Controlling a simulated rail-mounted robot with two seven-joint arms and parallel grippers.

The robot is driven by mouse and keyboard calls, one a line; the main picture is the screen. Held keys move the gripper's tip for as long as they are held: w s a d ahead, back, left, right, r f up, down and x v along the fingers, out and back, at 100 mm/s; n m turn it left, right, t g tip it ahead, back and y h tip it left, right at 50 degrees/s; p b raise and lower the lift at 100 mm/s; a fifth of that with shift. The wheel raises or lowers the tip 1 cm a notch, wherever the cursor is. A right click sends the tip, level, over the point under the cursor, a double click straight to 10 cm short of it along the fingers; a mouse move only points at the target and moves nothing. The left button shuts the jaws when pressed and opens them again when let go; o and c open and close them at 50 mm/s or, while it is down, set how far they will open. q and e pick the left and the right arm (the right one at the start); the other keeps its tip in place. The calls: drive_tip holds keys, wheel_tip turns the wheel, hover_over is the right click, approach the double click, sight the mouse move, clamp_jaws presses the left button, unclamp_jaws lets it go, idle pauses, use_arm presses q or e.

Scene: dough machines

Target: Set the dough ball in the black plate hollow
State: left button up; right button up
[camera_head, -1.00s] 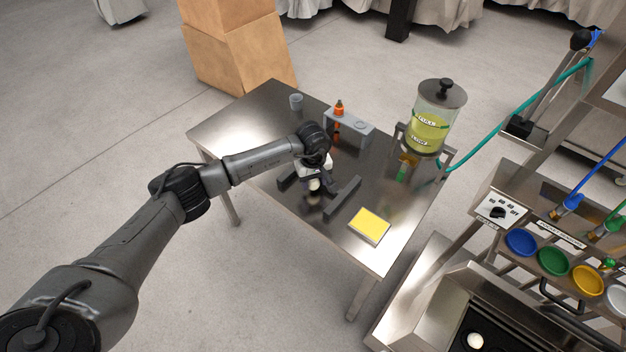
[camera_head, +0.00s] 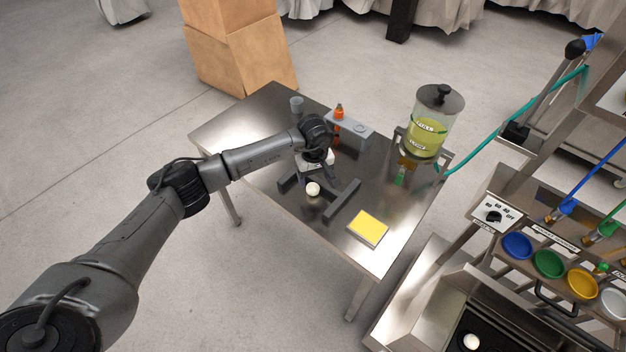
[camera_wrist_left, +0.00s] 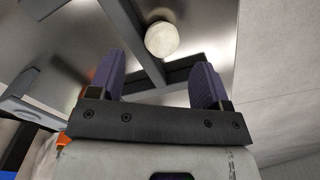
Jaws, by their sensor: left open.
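A white dough ball (camera_head: 313,189) sits on the steel table between two dark grey bars. In the left wrist view the dough ball (camera_wrist_left: 161,39) lies beyond the fingertips, with clear space between it and both purple fingers. My left gripper (camera_wrist_left: 159,75) is open and empty. A black plate (camera_head: 500,341) in a steel frame shows at the bottom right, cut off by the picture edge. Another white ball (camera_head: 471,342) is on it. My right gripper is out of view.
Coloured bowls (camera_head: 550,263) stand at the right. Floor separates the table and machine.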

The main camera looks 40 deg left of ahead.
sight(313, 185)
use_arm(q)
wheel_tip(313, 185, up, 9)
drive_tip(key=p, duration=0.2)
drive_tip(key=shift+a, duration=0.15)
